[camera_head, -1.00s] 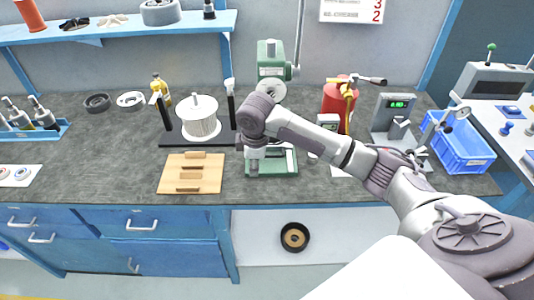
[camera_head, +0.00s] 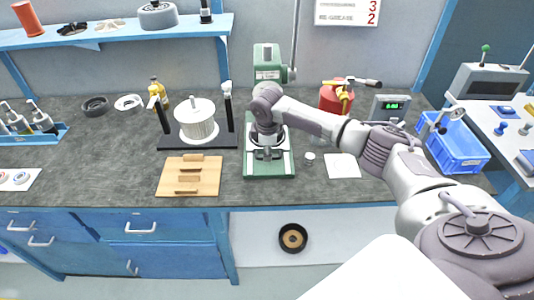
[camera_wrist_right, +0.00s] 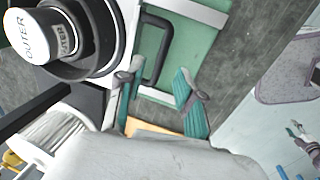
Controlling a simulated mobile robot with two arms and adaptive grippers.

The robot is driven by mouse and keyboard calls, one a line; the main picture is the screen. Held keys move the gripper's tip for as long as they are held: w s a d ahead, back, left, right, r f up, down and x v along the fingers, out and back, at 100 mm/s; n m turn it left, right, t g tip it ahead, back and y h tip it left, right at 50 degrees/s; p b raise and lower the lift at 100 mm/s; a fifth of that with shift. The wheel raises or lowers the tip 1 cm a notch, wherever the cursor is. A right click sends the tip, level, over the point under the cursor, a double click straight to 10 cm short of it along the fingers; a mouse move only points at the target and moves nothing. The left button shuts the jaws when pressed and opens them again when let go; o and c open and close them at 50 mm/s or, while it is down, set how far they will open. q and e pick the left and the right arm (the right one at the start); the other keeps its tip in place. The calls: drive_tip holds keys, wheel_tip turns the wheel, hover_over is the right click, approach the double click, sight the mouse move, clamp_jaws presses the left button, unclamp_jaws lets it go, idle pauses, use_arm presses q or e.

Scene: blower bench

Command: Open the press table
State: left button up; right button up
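The green press (camera_head: 268,62) stands upright at the middle back of the bench. Its green base with light strips (camera_head: 284,170) extends toward me, and my right arm partly covers it. My right gripper (camera_head: 264,151) is over this base, below the press head. In the right wrist view, its two teal-padded fingers (camera_wrist_right: 158,72) are apart with nothing between the pads. A dark U-shaped handle (camera_wrist_right: 160,62) on the green press table (camera_wrist_right: 178,52) lies just beyond the fingertips. I cannot tell whether they touch it.
A wooden board (camera_head: 205,178) and a white-wound spool on a dark stand (camera_head: 197,124) are left of the press. A cylinder marked OUTER (camera_wrist_right: 35,35) is close to the right gripper. A red canister (camera_head: 330,99) and blue crate (camera_head: 458,151) are to the right.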

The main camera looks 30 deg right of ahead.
drive_tip(key=shift+w+d+f, duration=0.1)
drive_tip(key=shift+w+f, duration=0.05)
drive_tip(key=shift+f, duration=0.5)
drive_tip(key=shift+w+f, duration=0.1)
drive_tip(key=shift+f, duration=0.5)
clamp_jaws()
